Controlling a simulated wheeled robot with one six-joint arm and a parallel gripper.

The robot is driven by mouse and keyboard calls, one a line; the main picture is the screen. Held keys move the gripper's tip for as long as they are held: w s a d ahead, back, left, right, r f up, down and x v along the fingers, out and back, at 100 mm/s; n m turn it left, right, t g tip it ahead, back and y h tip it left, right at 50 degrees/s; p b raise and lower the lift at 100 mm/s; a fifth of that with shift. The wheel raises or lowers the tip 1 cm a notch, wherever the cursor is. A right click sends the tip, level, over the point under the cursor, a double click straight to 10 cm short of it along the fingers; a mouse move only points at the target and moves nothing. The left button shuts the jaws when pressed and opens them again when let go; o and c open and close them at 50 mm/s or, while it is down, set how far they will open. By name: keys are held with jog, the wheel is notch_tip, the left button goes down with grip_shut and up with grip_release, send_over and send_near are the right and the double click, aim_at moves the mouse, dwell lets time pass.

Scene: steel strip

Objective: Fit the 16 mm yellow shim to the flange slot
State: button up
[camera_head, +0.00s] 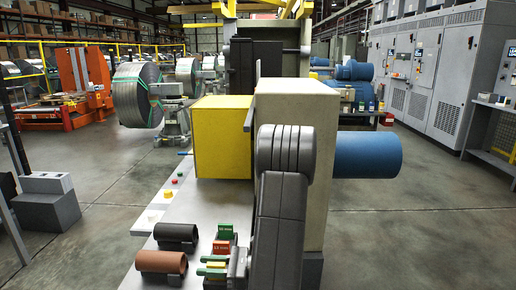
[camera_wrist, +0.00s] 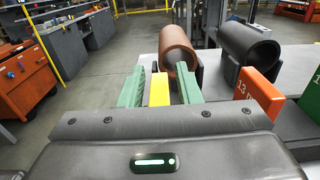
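The yellow shim (camera_wrist: 159,90) stands between the two green fingers of my gripper (camera_wrist: 160,86) in the wrist view. A thin gap shows on each side of it, so my gripper is open around it and apart from it. In the head view the yellow shim (camera_head: 216,265) shows as a small strip between the green fingers (camera_head: 213,265), low and near the bench's front. Its lower part and any size mark are hidden. I cannot make out the flange slot in either view.
An orange-red block marked 13 (camera_wrist: 258,90) and a green block (camera_wrist: 312,95) stand right of my gripper. A brown roll (camera_wrist: 178,45) and a black roll (camera_wrist: 248,48) lie in cradles beyond. A yellow machine housing (camera_head: 222,136) rises behind the bench (camera_head: 150,218).

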grip_shut()
jog(key=shift+r+p, duration=1.9)
jog(key=shift+r, duration=0.15)
